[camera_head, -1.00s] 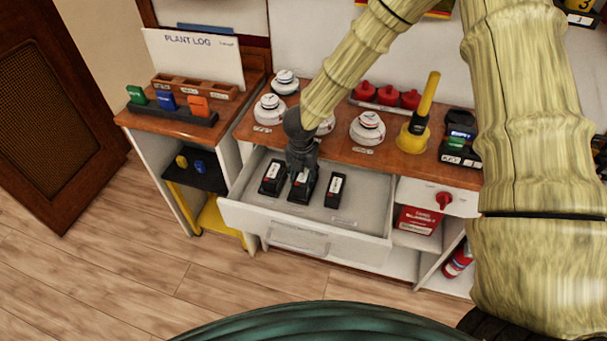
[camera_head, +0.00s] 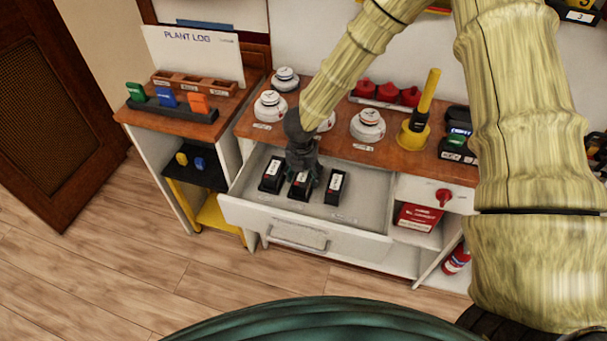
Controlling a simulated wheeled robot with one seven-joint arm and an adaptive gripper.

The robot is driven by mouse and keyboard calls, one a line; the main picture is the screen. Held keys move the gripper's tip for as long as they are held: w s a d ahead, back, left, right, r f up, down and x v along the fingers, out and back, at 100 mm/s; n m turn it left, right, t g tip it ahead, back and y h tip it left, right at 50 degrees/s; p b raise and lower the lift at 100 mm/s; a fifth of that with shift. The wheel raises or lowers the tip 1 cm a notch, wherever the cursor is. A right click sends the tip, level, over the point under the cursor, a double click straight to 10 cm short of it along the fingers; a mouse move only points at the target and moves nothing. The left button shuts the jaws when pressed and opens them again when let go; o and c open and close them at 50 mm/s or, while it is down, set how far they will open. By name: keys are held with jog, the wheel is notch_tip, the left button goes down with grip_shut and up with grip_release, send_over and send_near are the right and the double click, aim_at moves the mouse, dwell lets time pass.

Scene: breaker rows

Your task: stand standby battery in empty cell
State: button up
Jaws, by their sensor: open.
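Three black batteries with white and red labels are in the open grey drawer (camera_head: 365,200): a left one (camera_head: 270,176), a middle one (camera_head: 300,188) and a right one (camera_head: 336,186). I cannot tell from their labels which is the standby battery. My gripper (camera_head: 302,178) is open, pointing down over the middle battery. Its fingers spread at that battery's far end and hide part of it; I cannot tell whether they touch it. The cell outlines are too small to make out, and the area behind my gripper is hidden.
Round white detectors (camera_head: 368,125), red domed items (camera_head: 388,93) and a yellow-handled tool (camera_head: 422,110) stand on the wooden counter behind the drawer. A black unit with a green part (camera_head: 457,142) sits at the right. The drawer's right side is clear.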

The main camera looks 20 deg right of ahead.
aim_at(302, 178)
jog(key=shift+r, duration=0.1)
notch_tip(302, 178, up, 12)
jog(key=s, duration=0.1)
jog(key=shift+s+a+b, duration=0.15)
jog(key=shift+a+b, duration=0.2)
jog(key=shift+a, duration=0.05)
dwell(1.3)
